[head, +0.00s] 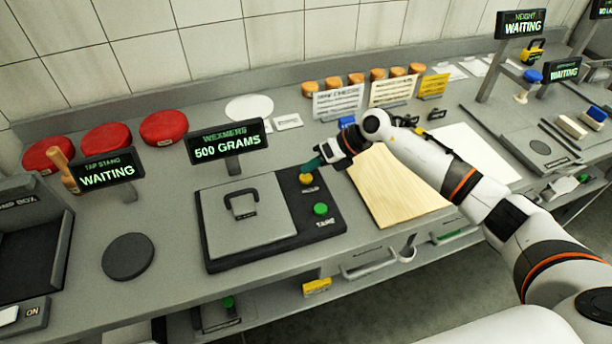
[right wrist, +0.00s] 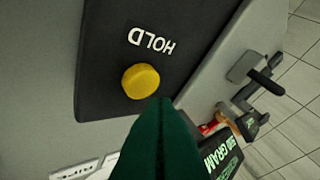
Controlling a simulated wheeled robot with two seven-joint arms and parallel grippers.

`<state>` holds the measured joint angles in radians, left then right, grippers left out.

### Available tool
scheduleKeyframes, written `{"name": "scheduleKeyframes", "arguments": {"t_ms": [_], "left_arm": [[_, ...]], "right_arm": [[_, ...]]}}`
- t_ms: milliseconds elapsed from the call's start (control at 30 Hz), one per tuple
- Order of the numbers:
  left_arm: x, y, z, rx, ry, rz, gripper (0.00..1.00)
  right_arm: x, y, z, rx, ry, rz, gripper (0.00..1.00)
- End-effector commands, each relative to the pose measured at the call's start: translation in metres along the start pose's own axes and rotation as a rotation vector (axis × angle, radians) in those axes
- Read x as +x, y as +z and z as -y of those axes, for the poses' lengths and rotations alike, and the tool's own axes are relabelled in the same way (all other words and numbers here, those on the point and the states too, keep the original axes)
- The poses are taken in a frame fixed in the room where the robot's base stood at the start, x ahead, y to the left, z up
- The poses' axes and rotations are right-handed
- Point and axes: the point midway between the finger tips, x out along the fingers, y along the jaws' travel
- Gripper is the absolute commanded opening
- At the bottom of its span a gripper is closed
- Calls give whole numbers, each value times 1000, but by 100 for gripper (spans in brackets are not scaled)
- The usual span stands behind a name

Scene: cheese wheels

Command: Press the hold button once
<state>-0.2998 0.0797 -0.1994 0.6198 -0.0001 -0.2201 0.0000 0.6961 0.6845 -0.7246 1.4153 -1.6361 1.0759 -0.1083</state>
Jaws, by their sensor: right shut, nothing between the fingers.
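The yellow hold button (head: 306,179) is on the dark panel of the weighing scale (head: 275,255), above a green TARE button (head: 320,209). In the right wrist view the button (right wrist: 141,81) shows large, beside the white word HOLD. My right gripper (head: 316,163) is shut and empty, its dark green fingertips just behind and above the button in the head view. In the right wrist view the fingertips (right wrist: 162,102) appear close to the button's edge; I cannot tell whether they touch it. The scale's display (head: 229,145) reads 500 GRAMS. My left gripper is not in view.
A weight with a handle (head: 241,204) sits on the scale's plate. Red cheese wheels (head: 106,138) stand at the back left. A wooden board (head: 385,190) lies right of the scale, under my right arm. A WAITING display (head: 106,173) stands at left.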

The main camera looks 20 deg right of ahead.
Motion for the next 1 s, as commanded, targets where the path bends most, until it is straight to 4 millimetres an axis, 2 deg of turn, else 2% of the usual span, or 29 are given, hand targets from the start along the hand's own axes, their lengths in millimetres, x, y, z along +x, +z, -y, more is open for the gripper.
{"name": "scheduleKeyframes", "arguments": {"t_ms": [1000], "left_arm": [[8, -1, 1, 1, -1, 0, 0]], "right_arm": [[6, 5, -5, 0, 0, 0, 0]]}}
